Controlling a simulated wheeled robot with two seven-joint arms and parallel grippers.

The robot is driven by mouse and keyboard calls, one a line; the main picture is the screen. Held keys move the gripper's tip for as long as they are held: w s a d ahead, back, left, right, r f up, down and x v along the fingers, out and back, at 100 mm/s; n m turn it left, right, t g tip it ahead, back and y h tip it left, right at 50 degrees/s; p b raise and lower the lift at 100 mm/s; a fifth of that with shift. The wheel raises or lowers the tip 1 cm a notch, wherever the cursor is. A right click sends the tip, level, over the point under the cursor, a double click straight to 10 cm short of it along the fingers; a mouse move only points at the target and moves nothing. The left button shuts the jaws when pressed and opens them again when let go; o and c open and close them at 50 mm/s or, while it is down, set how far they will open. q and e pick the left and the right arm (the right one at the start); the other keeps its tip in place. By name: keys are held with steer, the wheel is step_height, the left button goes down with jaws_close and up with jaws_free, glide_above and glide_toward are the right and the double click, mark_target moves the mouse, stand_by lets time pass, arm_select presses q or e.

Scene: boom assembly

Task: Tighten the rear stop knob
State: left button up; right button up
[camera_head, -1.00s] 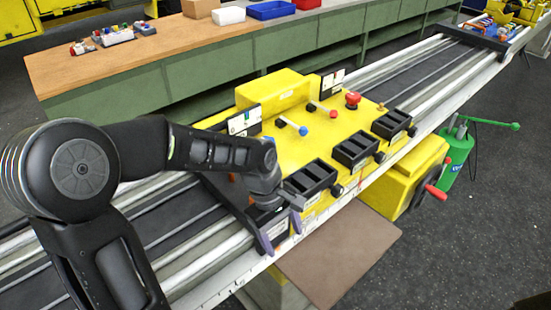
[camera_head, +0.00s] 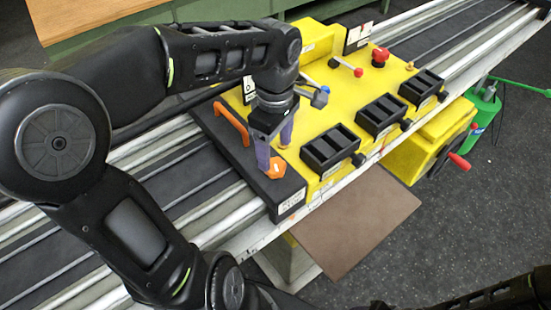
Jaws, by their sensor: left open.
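An orange lobed knob (camera_head: 277,168) sits on the black end block (camera_head: 272,192) at the left end of the yellow carriage; it appears to be the stop knob, though no readable label confirms it. My left gripper (camera_head: 275,150) points down just above the knob, with its two purple fingers apart. One finger stands at the knob's left and the other behind it to the right. I cannot tell whether either touches it. My right gripper is out of view; only dark arm parts show at the bottom right.
An orange handle (camera_head: 230,122) stands on the black block close behind my left gripper. Black open trays (camera_head: 332,150) line the carriage's front edge. A blue-tipped lever (camera_head: 319,98) and a red-knobbed lever (camera_head: 346,68) stand to the right. Metal rails (camera_head: 180,190) run beneath.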

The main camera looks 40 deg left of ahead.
mark_target(275, 164)
arm_select(q)
step_height(275, 164, down, 5)
steer(key=shift+f, duration=0.2)
steer(key=c, duration=1.4)
